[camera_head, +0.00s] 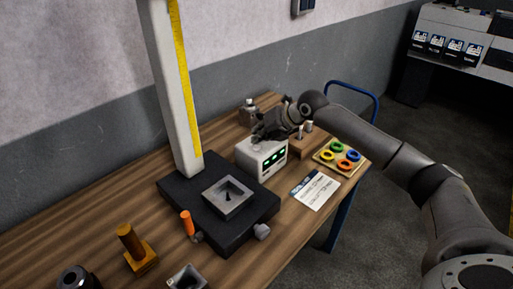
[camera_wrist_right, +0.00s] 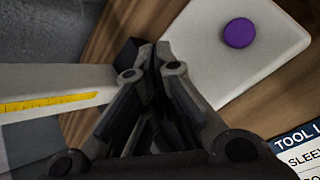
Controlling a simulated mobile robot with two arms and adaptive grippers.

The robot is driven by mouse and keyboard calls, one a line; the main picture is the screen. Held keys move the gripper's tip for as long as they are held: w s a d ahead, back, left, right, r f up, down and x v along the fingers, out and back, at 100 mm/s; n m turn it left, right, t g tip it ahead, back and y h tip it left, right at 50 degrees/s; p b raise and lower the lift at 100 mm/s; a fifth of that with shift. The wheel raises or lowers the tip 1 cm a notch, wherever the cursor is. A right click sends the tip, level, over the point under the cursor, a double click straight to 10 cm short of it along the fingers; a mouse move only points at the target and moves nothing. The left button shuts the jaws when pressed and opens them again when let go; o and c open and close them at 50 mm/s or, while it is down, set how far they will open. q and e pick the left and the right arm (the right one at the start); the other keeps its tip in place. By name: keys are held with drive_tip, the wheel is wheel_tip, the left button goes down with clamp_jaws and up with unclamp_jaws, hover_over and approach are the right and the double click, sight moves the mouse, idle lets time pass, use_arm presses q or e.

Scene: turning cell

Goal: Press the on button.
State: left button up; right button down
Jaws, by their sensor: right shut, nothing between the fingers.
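A white box (camera_head: 250,158) with green lit displays on its front stands on the wooden table. The right wrist view shows the top of the white box (camera_wrist_right: 205,40) with a round purple button (camera_wrist_right: 239,33) on it. My right gripper (camera_head: 264,134) is over the top of the box, shut and empty. In the right wrist view its fingers (camera_wrist_right: 152,62) are to the left of the button and do not cover it. In the head view the button is hidden, and I cannot tell how high the fingertips are above the box. My left gripper is not in view.
A black base (camera_head: 235,236) with a tall pale column (camera_head: 172,90) and yellow scale stands left of the box. A card (camera_head: 314,190), a tray of coloured rings (camera_head: 325,158) and a metal bottle (camera_head: 248,108) are nearby.

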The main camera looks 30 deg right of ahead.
sight(259, 145)
wheel_tip(259, 145, up, 6)
drive_tip(key=p, duration=0.4)
drive_tip(key=shift+f, duration=0.1)
drive_tip(key=shift+s+f, duration=0.1)
